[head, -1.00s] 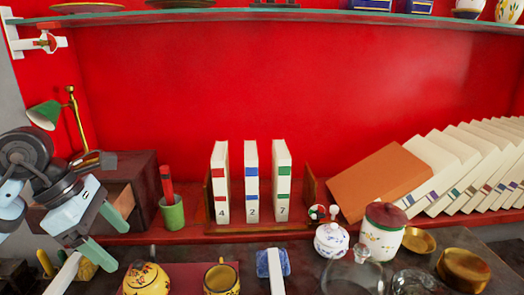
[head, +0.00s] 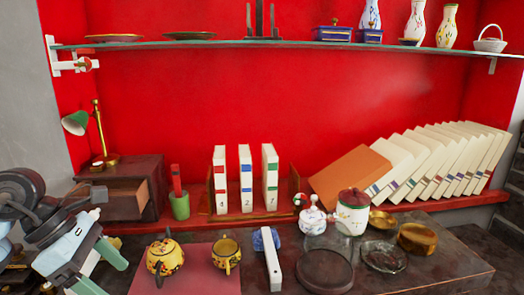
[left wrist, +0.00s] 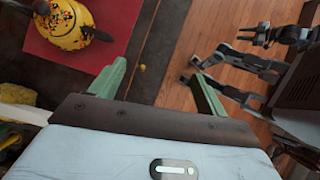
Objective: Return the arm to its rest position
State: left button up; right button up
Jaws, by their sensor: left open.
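My left gripper (head: 108,270), with pale green fingers, is at the lower left of the head view. It is open with nothing between its fingers. In the left wrist view its fingers (left wrist: 160,76) are spread above the counter edge and wooden floor. The yellow teapot (head: 166,258) stands on the red mat (head: 205,283), to the right of the gripper and apart from it. The teapot also shows at the top left of the left wrist view (left wrist: 66,24).
The drawer box (head: 140,172) stands behind the left arm, its drawer (head: 115,198) apparently open. A yellow cup (head: 227,255), a white bar (head: 272,265) and jars (head: 352,212) stand to the right. Open wooden floor (left wrist: 173,92) shows beside the counter.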

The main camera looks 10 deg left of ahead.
pick_arm(q)
jog(key=s+d+f+n+t+h+p, duration=0.1)
jog(key=s+d+n+h+p, duration=0.1)
jog(key=d+n+h, duration=0.45)
jog(key=s+d+f+n+t+h+p, duration=0.1)
jog(key=d+n+h+p, duration=0.15)
jog(key=d+h, duration=0.55)
jog(key=s+a+f+n+t+y+p, duration=0.25)
jog(key=f+n+t+y, duration=0.5)
jog(key=n, duration=0.75)
jog(key=s+a+f+n+t+y+p, duration=0.1)
jog(key=s+a+f+n+t+y, duration=0.15)
jog(key=f+n+t+y, duration=0.8)
jog(key=s+f+n+g, duration=0.5)
jog(key=s+n+g, duration=0.1)
jog(key=s, duration=0.3)
jog(key=s+f+n+g+p, duration=0.1)
jog(key=s+f+n+g, duration=0.5)
jog(key=s, duration=0.4)
jog(key=shift+s+f+n+g+p, duration=0.15)
jog(key=shift+f+n+g+p, duration=0.05)
jog(key=shift+n+g+p, duration=0.15)
pick_arm(e)
jog(key=w+r+t, duration=0.2)
jog(key=w+r, duration=0.4)
jog(key=r, duration=0.5)
jog(key=shift+w+d+r, duration=0.15)
jog(key=shift+w+d, duration=0.2)
jog(key=shift+d, duration=0.05)
